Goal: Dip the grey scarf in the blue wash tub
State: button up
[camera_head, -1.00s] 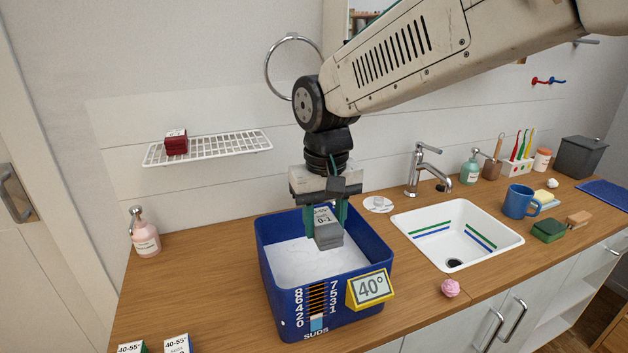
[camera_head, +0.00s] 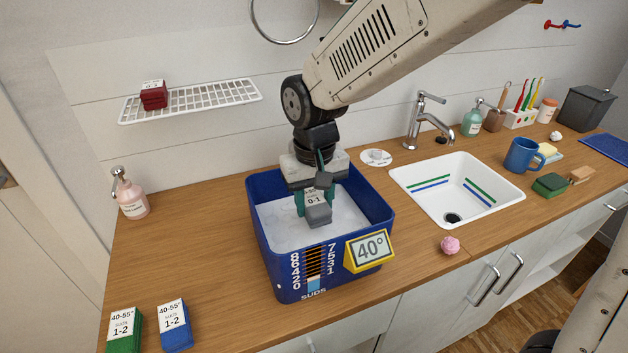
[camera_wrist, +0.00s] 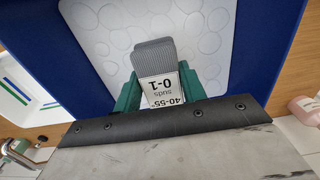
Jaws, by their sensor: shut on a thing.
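The grey scarf (camera_head: 318,213) is a small folded bundle with a white label reading "suds 0-1". My gripper (camera_head: 314,203) is shut on it, with teal fingers at its sides. In the wrist view the scarf (camera_wrist: 154,58) points out from between the fingers, over white suds. The blue wash tub (camera_head: 258,225) stands on the counter, filled with pale bubbly suds. The gripper and scarf are inside the tub's outline, low near the suds. I cannot tell whether the scarf touches the suds.
A yellow "40°" sign (camera_head: 370,250) and a suds scale are on the tub's front. Green (camera_head: 124,330) and blue (camera_head: 174,325) labelled bundles lie at front left. A dark red bundle (camera_head: 153,95) sits on the wire rack (camera_head: 215,97). The sink (camera_head: 430,182) is right of the tub.

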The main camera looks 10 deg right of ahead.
notch_tip(320, 180, down, 9)
dwell(0.4)
jog(key=shift+a, duration=0.1)
dwell(0.3)
jog(key=shift+w+a, duration=0.25)
jog(key=shift+a, duration=0.1)
jog(key=shift+d, duration=0.1)
jog(key=shift+s+d, duration=0.3)
jog(key=shift+d, duration=0.1)
jog(key=shift+s+d, duration=0.1)
jog(key=shift+d, duration=0.05)
dwell(0.5)
jog(key=shift+s+d, duration=0.15)
jog(key=shift+d, duration=0.2)
jog(key=shift+a, duration=0.15)
jog(key=shift+w+a, duration=0.25)
jog(key=shift+a, duration=0.15)
